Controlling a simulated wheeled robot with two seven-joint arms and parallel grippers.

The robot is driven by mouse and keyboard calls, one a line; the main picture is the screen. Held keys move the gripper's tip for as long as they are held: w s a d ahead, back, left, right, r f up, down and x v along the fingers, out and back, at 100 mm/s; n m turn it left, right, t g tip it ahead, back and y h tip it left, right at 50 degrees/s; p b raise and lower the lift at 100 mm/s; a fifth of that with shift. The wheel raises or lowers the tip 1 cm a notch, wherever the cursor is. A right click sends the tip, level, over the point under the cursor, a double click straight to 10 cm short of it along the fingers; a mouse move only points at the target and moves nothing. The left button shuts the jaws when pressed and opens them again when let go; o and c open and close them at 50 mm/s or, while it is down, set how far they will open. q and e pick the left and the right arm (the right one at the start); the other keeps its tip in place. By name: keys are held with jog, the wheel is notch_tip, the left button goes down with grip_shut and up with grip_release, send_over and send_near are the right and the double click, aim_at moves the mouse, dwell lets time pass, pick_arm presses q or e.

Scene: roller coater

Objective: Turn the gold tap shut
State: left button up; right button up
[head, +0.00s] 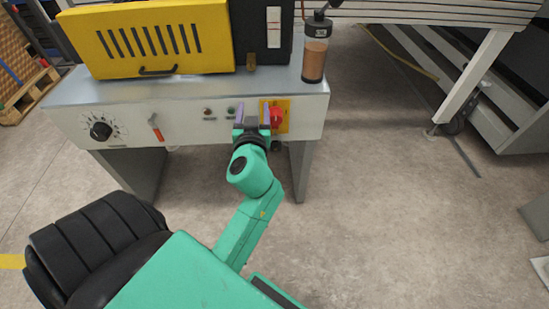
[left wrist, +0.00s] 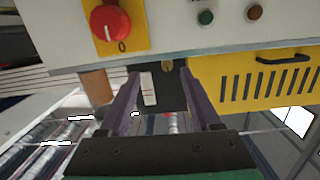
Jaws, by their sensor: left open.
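The gold tap (head: 251,62) is a small brass-coloured piece low on the front of the black housing (head: 262,30), just above the bench top. In the left wrist view the tap (left wrist: 167,66) shows small, between my finger tips; which way its handle points is too small to tell. My left gripper (head: 253,114) is open and empty in front of the bench's control panel, below and nearer than the tap and apart from it. Its two purple fingers also show in the left wrist view (left wrist: 158,76). My right gripper is not in view.
The pale panel (head: 185,128) carries a red rotary switch (head: 276,118) on a yellow plate close right of my fingers, a green button (head: 231,110), a red-handled lever (head: 156,128) and a black dial (head: 101,130). A brown-filled cylinder (head: 314,60) stands right of the tap.

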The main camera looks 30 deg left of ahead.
pick_arm(q)
jog(key=d+f+m+g+h+p, duration=0.2)
jog(key=d+f+m+h+p, duration=0.1)
jog(key=f, duration=0.7)
jog(key=s+d+f+m+g+h+p, duration=0.1)
jog(key=d+f+m+g+h+p, duration=0.1)
jog(key=f+p, duration=0.4)
notch_tip(320, 180, down, 4)
jog(key=shift+s+d+f+m+h, duration=0.15)
jog(key=shift+d+m+h, duration=0.35)
jog(key=shift+d+h, duration=0.5)
jog(key=shift+d, duration=0.1)
